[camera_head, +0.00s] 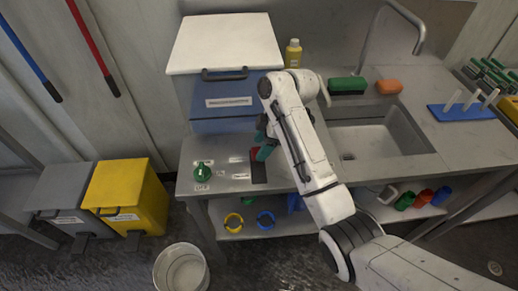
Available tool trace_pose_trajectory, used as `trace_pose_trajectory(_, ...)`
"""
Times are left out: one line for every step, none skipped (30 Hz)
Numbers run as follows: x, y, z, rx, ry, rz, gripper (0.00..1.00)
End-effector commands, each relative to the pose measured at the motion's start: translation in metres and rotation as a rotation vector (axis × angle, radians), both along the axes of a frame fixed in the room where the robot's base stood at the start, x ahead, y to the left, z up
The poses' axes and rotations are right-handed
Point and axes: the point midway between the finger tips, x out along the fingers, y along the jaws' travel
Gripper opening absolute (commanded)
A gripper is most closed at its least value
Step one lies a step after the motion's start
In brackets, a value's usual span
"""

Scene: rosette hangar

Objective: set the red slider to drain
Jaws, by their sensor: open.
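The red slider (254,152) sits at the far end of a dark upright track (259,174) on the steel counter, just in front of the blue box. Only a small part of the red shows. My gripper (261,148) has teal fingers and is right at the slider; its jaws are open. I cannot tell whether the fingers touch the slider. The arm covers the right side of this spot. Small labels lie left of the track, too small to read for the drain mark.
A green knob (202,172) stands left on the counter. A blue box with a white lid (225,45) is behind, with a yellow bottle (293,54). The sink (375,140) is to the right. A yellow bin (126,195) and a bucket (181,270) stand on the floor.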

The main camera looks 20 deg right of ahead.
Motion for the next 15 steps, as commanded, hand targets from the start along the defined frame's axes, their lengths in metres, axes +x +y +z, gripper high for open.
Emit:
trace_pose_trajectory(0.001,0.003,-0.006,0.000,0.003,0.001,0.62)
trace_pose_trajectory(0.001,0.004,-0.009,0.000,0.002,0.001,0.62)
trace_pose_trajectory(0.002,0.005,-0.012,0.000,0.001,0.001,0.62)
trace_pose_trajectory(0.002,0.006,-0.014,-0.001,0.001,0.001,0.62)
trace_pose_trajectory(0.002,0.007,-0.016,-0.001,0.001,0.001,0.62)
trace_pose_trajectory(0.002,0.007,-0.018,-0.001,0.000,0.000,0.62)
trace_pose_trajectory(0.003,0.008,-0.019,0.000,0.000,0.000,0.62)
trace_pose_trajectory(0.003,0.008,-0.020,0.000,-0.001,0.001,0.62)
trace_pose_trajectory(0.003,0.008,-0.021,0.000,-0.001,0.001,0.62)
trace_pose_trajectory(0.003,0.008,-0.021,-0.001,-0.002,0.000,0.62)
trace_pose_trajectory(0.003,0.008,-0.021,-0.001,-0.002,0.000,0.62)
trace_pose_trajectory(0.003,0.008,-0.021,-0.001,-0.002,-0.001,0.62)
trace_pose_trajectory(0.003,0.008,-0.021,-0.001,-0.002,-0.001,0.62)
trace_pose_trajectory(0.003,0.008,-0.021,-0.001,-0.002,-0.001,0.62)
trace_pose_trajectory(0.003,0.008,-0.021,0.000,-0.001,0.000,0.62)
